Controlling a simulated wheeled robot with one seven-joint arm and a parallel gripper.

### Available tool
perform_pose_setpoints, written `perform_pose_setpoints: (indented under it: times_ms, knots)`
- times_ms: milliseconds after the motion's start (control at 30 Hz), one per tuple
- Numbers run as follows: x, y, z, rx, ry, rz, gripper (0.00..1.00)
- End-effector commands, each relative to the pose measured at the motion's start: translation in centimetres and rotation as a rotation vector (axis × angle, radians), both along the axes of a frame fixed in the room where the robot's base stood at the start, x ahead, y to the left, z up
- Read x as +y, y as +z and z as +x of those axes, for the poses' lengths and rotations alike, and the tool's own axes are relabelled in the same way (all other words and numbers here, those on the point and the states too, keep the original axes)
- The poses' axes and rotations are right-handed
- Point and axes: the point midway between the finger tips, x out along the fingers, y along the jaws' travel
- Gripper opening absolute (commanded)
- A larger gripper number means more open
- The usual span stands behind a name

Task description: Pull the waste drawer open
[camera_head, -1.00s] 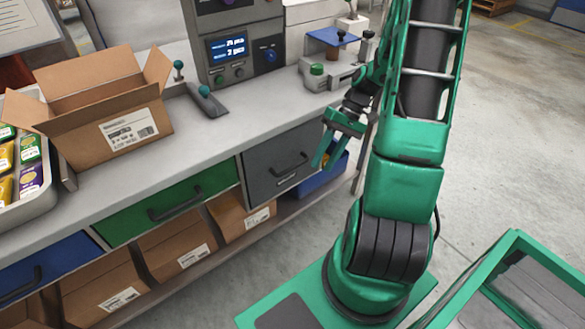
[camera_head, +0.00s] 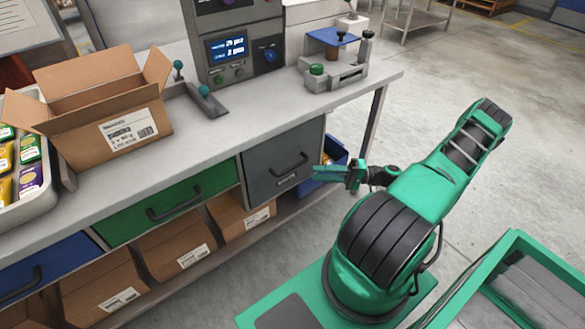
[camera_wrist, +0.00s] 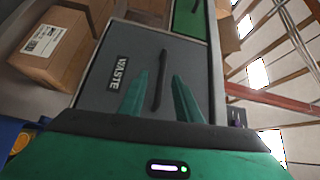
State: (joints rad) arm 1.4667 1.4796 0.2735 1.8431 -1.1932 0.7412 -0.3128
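The waste drawer (camera_head: 262,168) is the grey front at the right end of the bench, with a black bar handle (camera_head: 290,165). It looks closed. In the wrist view the drawer front (camera_wrist: 130,62) carries a WASTE label, and its dark handle (camera_wrist: 159,80) shows between my two green fingers. My gripper (camera_head: 322,173) is in front of the drawer, just right of and below the handle. In the wrist view my gripper (camera_wrist: 160,90) is open, with its fingers apart on either side of the handle. I cannot tell how much gap is left to the handle.
A green drawer (camera_head: 170,202) and a blue drawer (camera_head: 45,265) are to the left. Cardboard boxes (camera_head: 178,248) stand on the shelf below. A blue bin (camera_head: 325,178) is beside the bench's right leg (camera_head: 374,120). Open floor lies to the right.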

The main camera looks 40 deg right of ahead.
Motion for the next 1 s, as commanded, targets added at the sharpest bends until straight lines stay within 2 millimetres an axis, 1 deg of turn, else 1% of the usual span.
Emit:
perform_pose_setpoints:
  times_ms: [100,200,367,467,800,1000]
  knots:
    - [-0.7,-0.4,0.0,-0.058,-0.062,0.041,0.31]
    - [-1.0,-0.4,0.0,-0.083,-0.088,0.056,0.31]
    - [-0.5,-0.3,0.6,-0.094,-0.097,0.063,0.31]
    - [0.6,-0.1,1.5,-0.092,-0.094,0.063,0.31]
    - [4.9,0.7,5.4,-0.092,-0.093,0.063,0.31]
    - [6.4,1.0,6.8,-0.091,-0.095,0.061,0.31]
